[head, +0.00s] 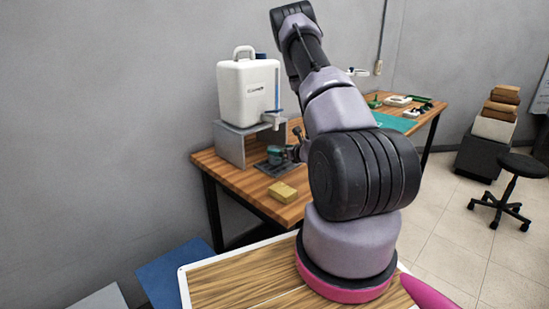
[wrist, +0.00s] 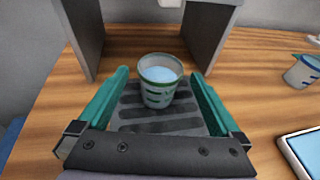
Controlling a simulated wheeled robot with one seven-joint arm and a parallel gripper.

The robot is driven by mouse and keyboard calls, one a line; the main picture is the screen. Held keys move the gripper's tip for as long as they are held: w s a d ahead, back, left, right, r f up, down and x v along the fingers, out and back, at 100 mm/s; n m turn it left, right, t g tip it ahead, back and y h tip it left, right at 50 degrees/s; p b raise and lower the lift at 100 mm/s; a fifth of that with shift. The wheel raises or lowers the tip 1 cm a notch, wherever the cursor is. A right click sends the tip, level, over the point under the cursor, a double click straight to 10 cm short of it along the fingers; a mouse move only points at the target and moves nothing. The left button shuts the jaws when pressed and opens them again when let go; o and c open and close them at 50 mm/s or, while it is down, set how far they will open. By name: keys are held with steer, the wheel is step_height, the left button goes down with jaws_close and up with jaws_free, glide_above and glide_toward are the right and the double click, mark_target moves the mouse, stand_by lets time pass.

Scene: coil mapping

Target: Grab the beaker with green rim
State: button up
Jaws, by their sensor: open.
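A beaker with a green rim (wrist: 158,92) stands upright on a dark slatted drip tray (wrist: 125,127) in the wrist view, with pale blue inside. My gripper (wrist: 159,76) is open, with one teal finger on each side of this beaker. Gaps show between the fingers and the beaker walls. In the head view my gripper (head: 284,153) is small and low in front of the dispenser stand, and the beaker is hard to make out there.
A white dispenser jug (head: 248,90) sits on a grey stand (head: 231,146), whose side walls rise just beyond my fingers. A yellow sponge (head: 283,192) lies near the table's front edge. A tablet-like object (wrist: 303,152) lies at right. Bare wood (wrist: 245,75) separates the two beakers.

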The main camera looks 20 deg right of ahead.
mark_target(272, 148)
steer(key=x, duration=0.8)
steer(key=shift+d+f, duration=0.1)
steer(key=shift+s, duration=0.1)
steer(key=c, duration=1.4)
steer(key=shift+o, duration=0.2)
